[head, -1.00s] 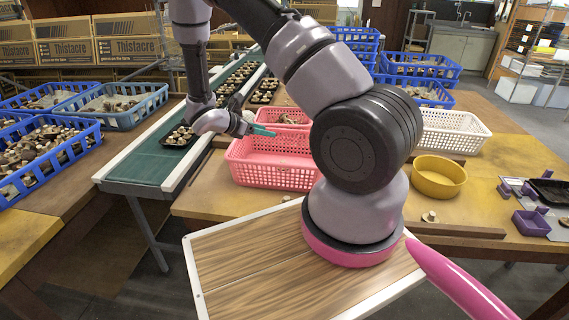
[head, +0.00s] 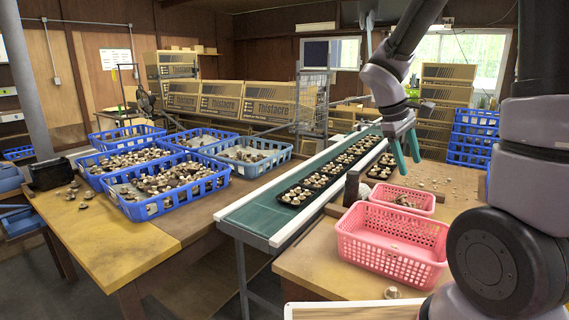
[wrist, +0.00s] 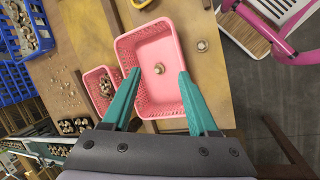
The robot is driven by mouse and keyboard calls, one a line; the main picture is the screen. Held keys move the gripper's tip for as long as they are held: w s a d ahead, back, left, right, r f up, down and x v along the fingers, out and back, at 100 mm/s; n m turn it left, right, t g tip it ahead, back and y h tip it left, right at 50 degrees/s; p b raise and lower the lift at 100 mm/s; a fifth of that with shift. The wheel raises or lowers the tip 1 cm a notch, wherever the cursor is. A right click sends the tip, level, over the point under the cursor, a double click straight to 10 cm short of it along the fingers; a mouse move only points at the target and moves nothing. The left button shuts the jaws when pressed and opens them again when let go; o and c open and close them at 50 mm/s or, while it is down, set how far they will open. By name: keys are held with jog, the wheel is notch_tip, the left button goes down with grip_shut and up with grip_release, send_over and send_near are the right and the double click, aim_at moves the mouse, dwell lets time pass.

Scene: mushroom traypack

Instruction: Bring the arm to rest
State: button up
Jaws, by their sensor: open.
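My gripper (head: 404,152) hangs in the air above the large pink basket (head: 372,262), its teal fingers pointing down, apart and empty. In the wrist view the two fingers (wrist: 160,80) spread over the pink basket (wrist: 122,60), with a clear gap between them. A single mushroom (wrist: 159,69) lies on the basket floor, well below the fingertips. My upper arm fills the right side of the head view.
A small pink basket (head: 428,204) with mushrooms stands behind the large one. A green conveyor (head: 262,213) carries black trays of mushrooms. Blue crates (head: 150,211) of mushrooms stand on the left table. A loose mushroom (head: 391,292) lies on the near table.

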jog(key=s+a+r+m+t+y, duration=0.3)
jog(key=s+r+m, duration=0.2)
jog(key=s+r, duration=0.1)
jog(key=s+a+r+m+t+y, duration=0.3)
jog(key=s+r+m, duration=0.2)
jog(key=s+r, duration=0.2)
jog(key=shift+a+r+t+y, duration=0.3)
jog(key=shift+r+t+y, duration=0.1)
jog(key=shift+r, duration=0.75)
